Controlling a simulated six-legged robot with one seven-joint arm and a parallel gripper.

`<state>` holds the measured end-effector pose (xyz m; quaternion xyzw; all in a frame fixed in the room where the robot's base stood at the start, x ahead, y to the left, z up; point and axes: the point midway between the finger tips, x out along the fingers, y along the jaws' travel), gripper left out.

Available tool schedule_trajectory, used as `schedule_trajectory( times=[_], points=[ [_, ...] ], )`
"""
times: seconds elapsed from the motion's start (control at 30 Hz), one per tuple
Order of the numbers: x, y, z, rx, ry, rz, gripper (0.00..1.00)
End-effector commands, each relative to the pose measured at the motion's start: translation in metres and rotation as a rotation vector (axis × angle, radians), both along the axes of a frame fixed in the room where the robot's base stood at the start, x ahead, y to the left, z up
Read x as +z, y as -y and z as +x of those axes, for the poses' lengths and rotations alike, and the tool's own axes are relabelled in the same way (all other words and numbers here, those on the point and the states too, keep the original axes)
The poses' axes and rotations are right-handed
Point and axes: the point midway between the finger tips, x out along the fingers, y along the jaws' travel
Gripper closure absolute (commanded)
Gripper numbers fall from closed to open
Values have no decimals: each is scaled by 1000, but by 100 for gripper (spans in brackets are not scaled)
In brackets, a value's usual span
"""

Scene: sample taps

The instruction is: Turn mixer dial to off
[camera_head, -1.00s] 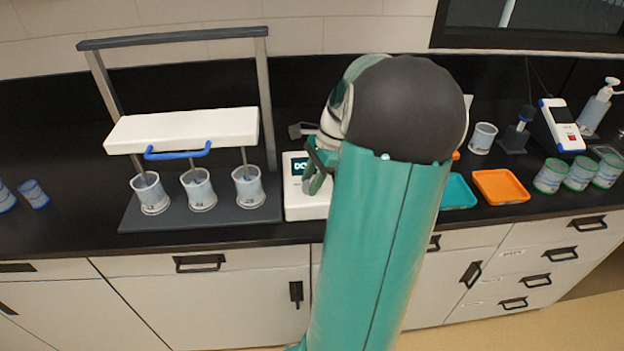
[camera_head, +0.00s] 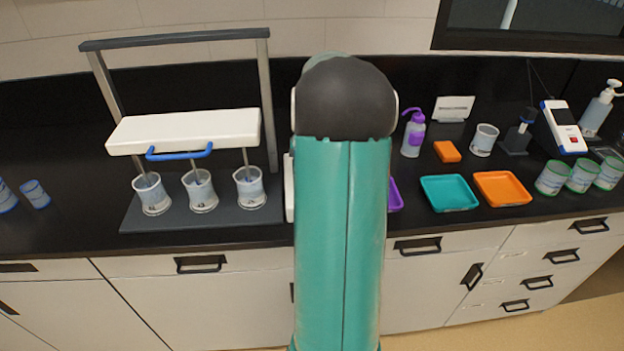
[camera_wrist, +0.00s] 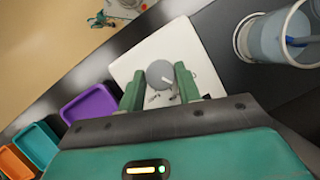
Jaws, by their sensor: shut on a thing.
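The mixer (camera_wrist: 200,62) is a white box; its round grey dial (camera_wrist: 158,72) shows in the wrist view with a light pointer mark on it. My gripper (camera_wrist: 160,77) has its two green fingers on either side of the dial, shut on it. In the head view my arm hides the gripper, the dial and nearly all of the mixer; only a thin white strip of its left edge (camera_head: 289,190) shows. The mixer's display is not in sight, and which setting the pointer marks cannot be read.
A stirrer stand (camera_head: 185,130) with a blue handle and three beakers is left of the mixer. Purple (camera_wrist: 90,107), teal (camera_head: 449,207) and orange (camera_head: 502,203) trays lie to the right. A purple-capped bottle (camera_head: 413,138) and an orange block (camera_head: 447,151) stand behind them.

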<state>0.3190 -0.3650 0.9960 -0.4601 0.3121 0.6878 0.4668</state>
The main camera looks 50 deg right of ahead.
Motion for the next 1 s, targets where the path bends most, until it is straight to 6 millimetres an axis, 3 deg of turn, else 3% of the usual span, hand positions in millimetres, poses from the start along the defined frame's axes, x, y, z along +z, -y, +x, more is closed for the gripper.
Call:
schedule_trajectory(
  times=[0.43,1.0],
  points=[
    [-1,-1,2,296,-1,0,89],
    [-1,-2,2,360,-2,2,89]
  ],
)
